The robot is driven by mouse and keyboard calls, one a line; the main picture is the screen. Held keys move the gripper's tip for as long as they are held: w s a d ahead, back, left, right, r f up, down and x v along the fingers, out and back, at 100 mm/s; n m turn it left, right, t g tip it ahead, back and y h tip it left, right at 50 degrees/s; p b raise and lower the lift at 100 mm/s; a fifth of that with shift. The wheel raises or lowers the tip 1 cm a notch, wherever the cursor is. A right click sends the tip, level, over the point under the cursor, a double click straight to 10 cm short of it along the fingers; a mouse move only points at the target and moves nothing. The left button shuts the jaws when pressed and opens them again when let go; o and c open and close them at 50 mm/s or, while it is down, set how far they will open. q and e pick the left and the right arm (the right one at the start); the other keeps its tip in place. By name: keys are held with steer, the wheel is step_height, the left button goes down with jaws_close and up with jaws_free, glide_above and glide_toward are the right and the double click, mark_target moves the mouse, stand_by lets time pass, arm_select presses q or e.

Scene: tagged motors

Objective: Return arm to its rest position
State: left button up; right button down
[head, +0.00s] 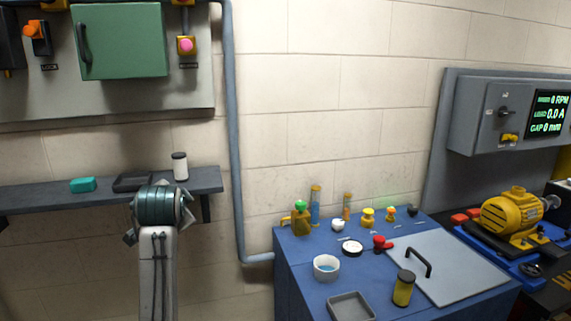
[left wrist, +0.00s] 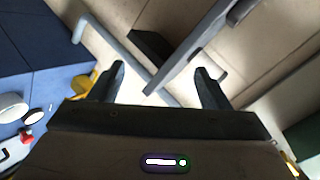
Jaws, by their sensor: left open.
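My left arm rises from the bottom of the head view, in front of the wall shelf, with its left gripper (head: 160,212) near the shelf's front edge. The wrist hides most of the fingers there. In the left wrist view the left gripper (left wrist: 160,70) shows two dark fingers spread apart with nothing between them. Beyond them are the pale wall, a grey pipe and a dark shelf. My right arm and gripper are not in view.
The wall shelf (head: 50,196) holds a teal block (head: 83,184), a dark tray (head: 132,181) and a white canister (head: 180,166). A grey pipe (head: 234,130) runs down the wall. The blue bench (head: 296,262) to the right carries several small items and a yellow motor stands beyond.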

arm_select(q)
steer(key=s+a+f+n+g, duration=0.1)
steer(key=s+f+n+g, duration=0.1)
steer(key=s+f, duration=0.9)
steer(key=s+a+f+n+g, duration=0.15)
steer(key=s+f, duration=0.55)
steer(key=f, duration=0.8)
steer(key=s+f+n+g+h, duration=0.15)
steer(key=s+f, duration=0.35)
steer(key=s, duration=0.8)
steer(key=s+f+n+g+h, duration=0.1)
steer(key=s+f+n+g, duration=0.3)
steer(key=s, duration=1)
steer(key=s+f+x, duration=0.1)
steer(key=s+x, duration=0.3)
steer(key=x, duration=1.2)
steer(key=s+a+f+x, duration=0.1)
steer(key=s+x, duration=0.2)
steer(key=x, duration=1.2)
steer(key=s+f+g, duration=0.1)
steer(key=s+f, duration=1.7)
steer(key=shift+a+f+m, duration=0.3)
steer(key=shift+a+f, duration=0.05)
steer(key=shift+a, duration=0.1)
steer(key=shift+s, duration=0.15)
